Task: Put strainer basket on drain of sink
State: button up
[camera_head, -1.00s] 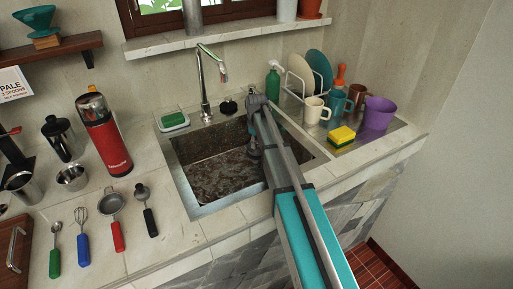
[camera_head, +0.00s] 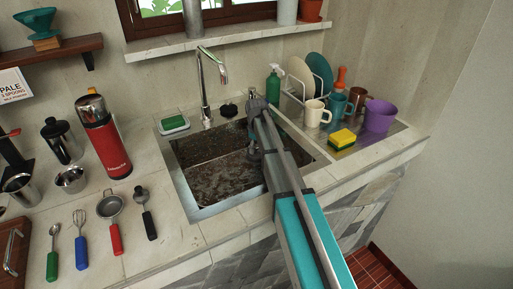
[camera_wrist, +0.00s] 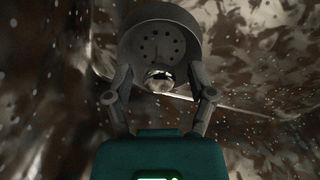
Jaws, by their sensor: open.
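The strainer basket (camera_wrist: 165,35) is a grey round cup with holes in its floor and a shiny centre knob, seen in the wrist view. My gripper (camera_wrist: 163,82) is open, with one finger on each side of the knob; I cannot tell whether either finger touches it. The sink (camera_head: 205,180) is a square steel-rimmed basin with a dark mottled inside. In the head view my gripper (camera_head: 252,152) is down in the basin by its right side, and my arm hides that part. No separate drain opening is visible, and I cannot tell whether the basket sits on it.
A yellow sponge (camera_head: 341,138), mugs and a purple pot (camera_head: 378,114) stand at the right. Utensils and a red flask (camera_head: 108,150) occupy the left counter.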

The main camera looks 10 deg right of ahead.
aim_at(256, 146)
jog(key=shift+r, duration=0.15)
notch_tip(256, 146, up, 12)
jog(key=p, duration=1.2)
